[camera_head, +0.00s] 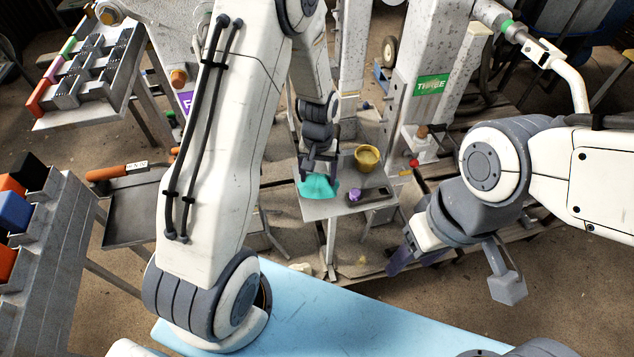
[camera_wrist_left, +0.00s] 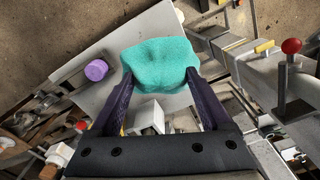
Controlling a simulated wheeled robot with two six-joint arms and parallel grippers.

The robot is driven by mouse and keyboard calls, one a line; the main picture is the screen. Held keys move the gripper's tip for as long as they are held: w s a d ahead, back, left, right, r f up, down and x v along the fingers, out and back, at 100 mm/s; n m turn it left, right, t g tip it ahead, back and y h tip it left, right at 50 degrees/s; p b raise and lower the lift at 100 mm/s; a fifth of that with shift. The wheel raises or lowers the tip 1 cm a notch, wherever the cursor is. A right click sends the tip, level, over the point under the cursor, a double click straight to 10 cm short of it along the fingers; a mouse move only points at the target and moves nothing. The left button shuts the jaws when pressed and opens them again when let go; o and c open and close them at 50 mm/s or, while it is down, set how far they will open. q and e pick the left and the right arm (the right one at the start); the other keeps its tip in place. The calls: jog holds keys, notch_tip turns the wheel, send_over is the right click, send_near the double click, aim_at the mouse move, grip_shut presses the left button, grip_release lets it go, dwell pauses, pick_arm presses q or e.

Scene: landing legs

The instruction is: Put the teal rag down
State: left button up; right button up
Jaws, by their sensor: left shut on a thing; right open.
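The teal rag (camera_head: 318,187) is a crumpled lump at the left part of a small grey shelf (camera_head: 322,210) in the head view. My left gripper (camera_head: 319,168) is above it, pointing down, shut on the rag. In the left wrist view the rag (camera_wrist_left: 160,58) bulges out between the two dark fingers of my left gripper (camera_wrist_left: 158,82), with the pale shelf (camera_wrist_left: 112,98) behind it. I cannot tell whether the rag touches the shelf. My right gripper (camera_head: 404,230) is open and empty to the right of the shelf, partly hidden by its own wrist.
A yellow bucket (camera_head: 367,158) stands at the shelf's back right. A purple cylinder (camera_head: 355,194) sits on a dark tray (camera_head: 377,195) right of the rag. A white post with a green sign (camera_head: 431,85) rises behind. A light-blue surface (camera_head: 330,315) lies in front.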

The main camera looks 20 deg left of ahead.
aim_at(318, 185)
pick_arm(q)
jog(key=shift+f+p, duration=0.3)
jog(key=shift+f, duration=1.75)
jog(key=shift+f, duration=0.1)
jog(key=shift+f, duration=0.15)
jog(key=o, duration=1.3)
